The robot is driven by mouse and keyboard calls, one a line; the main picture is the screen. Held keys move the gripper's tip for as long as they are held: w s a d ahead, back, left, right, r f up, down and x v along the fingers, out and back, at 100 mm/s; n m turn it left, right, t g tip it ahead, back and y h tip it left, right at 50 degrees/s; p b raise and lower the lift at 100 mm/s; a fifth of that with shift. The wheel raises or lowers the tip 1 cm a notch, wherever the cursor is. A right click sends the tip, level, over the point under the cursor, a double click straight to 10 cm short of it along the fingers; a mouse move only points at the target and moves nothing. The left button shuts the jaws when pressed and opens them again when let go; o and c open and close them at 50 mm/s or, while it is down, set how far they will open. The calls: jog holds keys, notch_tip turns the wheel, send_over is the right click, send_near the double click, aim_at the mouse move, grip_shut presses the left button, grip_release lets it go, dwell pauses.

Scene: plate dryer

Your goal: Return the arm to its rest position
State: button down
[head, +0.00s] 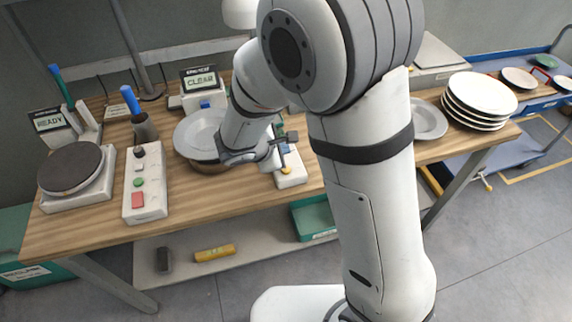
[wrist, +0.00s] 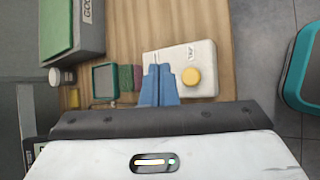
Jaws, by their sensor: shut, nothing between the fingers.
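My arm rises from the base in the head view and bends over the table. My gripper (head: 281,143) hangs over the table's front part, beside a plate and partly hidden by my own arm. In the wrist view my gripper (wrist: 159,70) shows blue fingers shut together with nothing between them. The fingers overlap a white box with a yellow button (wrist: 192,77) in that view. The same box (head: 291,170) shows below the gripper in the head view. I cannot tell the gap between them.
The wooden table (head: 95,220) holds a grey plate (head: 197,135) on a round base, a dark disc (head: 70,168), a button box (head: 147,190) and a "CLEAR" sign (head: 200,78). Stacked plates (head: 482,93) stand at right. A blue cart (head: 535,85) stands beyond; open floor lies in front.

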dwell(0.8)
jog(key=s+d+r+m+g, duration=0.2)
jog(key=s+d+r+m, duration=0.25)
jog(key=d, duration=0.25)
jog(key=s+d+r+m+g, duration=0.2)
jog(key=s+d+r+m, duration=0.15)
jog(key=d+m, duration=0.25)
jog(key=s+d+r+m+y, duration=0.2)
jog(key=s+r+m+y, duration=0.3)
jog(key=s+m, duration=0.4)
jog(key=shift+s+r+y, duration=0.3)
jog(key=shift+s+r, duration=0.6)
jog(key=shift+s, duration=0.05)
